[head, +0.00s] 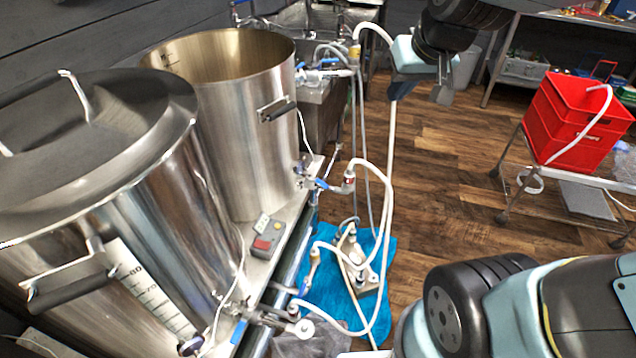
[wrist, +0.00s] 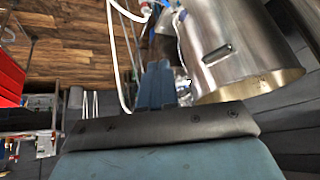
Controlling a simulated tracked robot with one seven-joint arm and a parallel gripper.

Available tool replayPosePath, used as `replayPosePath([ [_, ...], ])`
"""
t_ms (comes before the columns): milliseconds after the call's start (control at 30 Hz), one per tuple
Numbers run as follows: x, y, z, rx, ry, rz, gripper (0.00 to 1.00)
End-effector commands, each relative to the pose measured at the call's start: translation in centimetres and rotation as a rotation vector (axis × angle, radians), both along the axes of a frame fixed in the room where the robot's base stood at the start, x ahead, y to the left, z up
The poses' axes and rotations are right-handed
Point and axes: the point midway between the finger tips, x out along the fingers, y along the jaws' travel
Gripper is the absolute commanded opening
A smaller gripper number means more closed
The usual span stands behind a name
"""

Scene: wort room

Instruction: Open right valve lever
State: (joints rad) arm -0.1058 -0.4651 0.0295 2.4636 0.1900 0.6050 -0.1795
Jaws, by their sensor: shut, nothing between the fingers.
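A valve with a blue lever (head: 319,184) sits low on the side of the open steel kettle (head: 235,130), joined to a white hose. Another valve with a blue handle (head: 303,73) is higher, behind that kettle. More valve fittings (head: 285,312) are near the base of the lidded kettle. I cannot tell which lever the task calls right. My gripper (head: 443,92) is shut and empty, up in the air right of the kettles, apart from all the valves. In the wrist view its fingers (wrist: 157,86) are together, with the open kettle (wrist: 235,45) beyond them on the right.
The lidded kettle (head: 110,190) stands at near left. White hoses (head: 388,215) loop between the valves and the pump over a blue cloth (head: 340,295). A control box (head: 267,237) sits beside the kettles. A red crate (head: 575,120) is on a cart at right. Wooden floor between is open.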

Motion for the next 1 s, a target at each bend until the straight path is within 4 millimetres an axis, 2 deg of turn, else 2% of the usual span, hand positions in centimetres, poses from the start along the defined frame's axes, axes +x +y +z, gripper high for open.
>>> replayPosePath([
  [33,1.4,1.1,-0.9,0.007,0.002,0.023,0.0],
  [200,5.6,4.3,-3.6,0.023,-0.025,0.085,0.0],
  [367,9.0,7.3,-6.7,0.024,-0.049,0.127,0.0],
  [500,11.5,9.8,-10.0,0.01,-0.066,0.153,0.0],
  [733,14.7,13.3,-16.2,-0.044,-0.092,0.181,0.0],
  [1000,16.4,16.4,-24.6,-0.164,-0.109,0.205,0.0],
])
